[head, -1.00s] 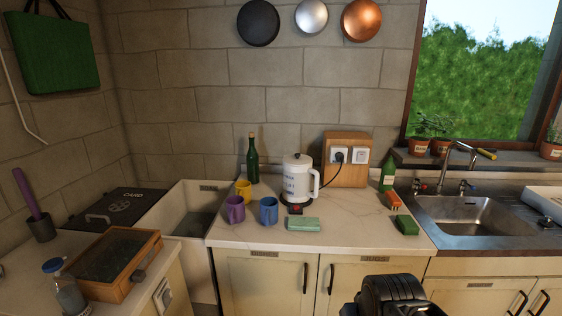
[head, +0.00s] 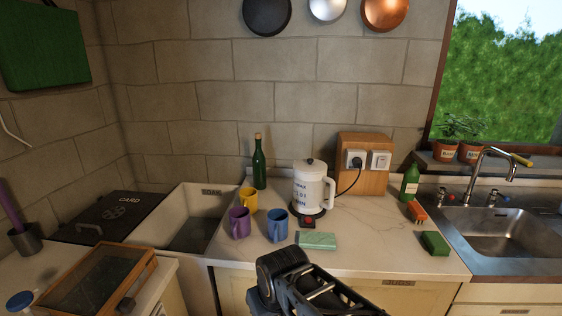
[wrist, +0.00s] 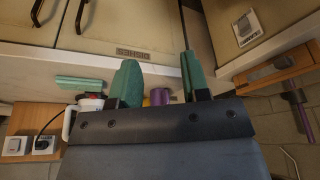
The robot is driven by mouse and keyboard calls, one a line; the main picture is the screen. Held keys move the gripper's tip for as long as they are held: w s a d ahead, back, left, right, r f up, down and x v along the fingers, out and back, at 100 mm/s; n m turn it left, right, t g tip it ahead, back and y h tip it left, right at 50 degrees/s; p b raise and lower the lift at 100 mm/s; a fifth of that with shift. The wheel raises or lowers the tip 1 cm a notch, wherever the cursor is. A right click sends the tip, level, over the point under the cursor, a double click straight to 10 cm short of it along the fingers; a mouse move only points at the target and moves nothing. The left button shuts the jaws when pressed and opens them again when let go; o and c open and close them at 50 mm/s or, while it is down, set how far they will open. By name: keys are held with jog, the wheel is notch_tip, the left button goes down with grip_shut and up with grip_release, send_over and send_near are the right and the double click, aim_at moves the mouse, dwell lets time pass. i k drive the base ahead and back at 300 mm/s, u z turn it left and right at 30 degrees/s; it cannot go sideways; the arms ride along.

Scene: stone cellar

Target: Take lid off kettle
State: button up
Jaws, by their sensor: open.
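The white kettle (head: 312,190) stands upright on its dark base on the counter, with its handle to the right. Its lid (head: 315,165), with a small dark knob, sits on top. In the wrist view, which is upside down, the kettle (wrist: 90,104) is partly hidden behind a finger and the gripper body. My gripper (wrist: 158,78) is open, its two green-padded fingers apart with nothing between them. It is in front of the counter, away from the kettle. In the head view my dark arm shows at the bottom middle; the fingertips cannot be made out there.
Yellow (head: 248,200), purple (head: 240,223) and blue (head: 277,226) mugs stand left of the kettle, with a green bottle (head: 259,166) behind. A cord runs to the socket board (head: 362,165). Bare counter (head: 370,235) lies to the right.

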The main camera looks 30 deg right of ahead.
aim_at(309, 166)
jog(key=z, duration=0.4)
jog(key=i, duration=0.8)
jog(key=z, duration=0.7)
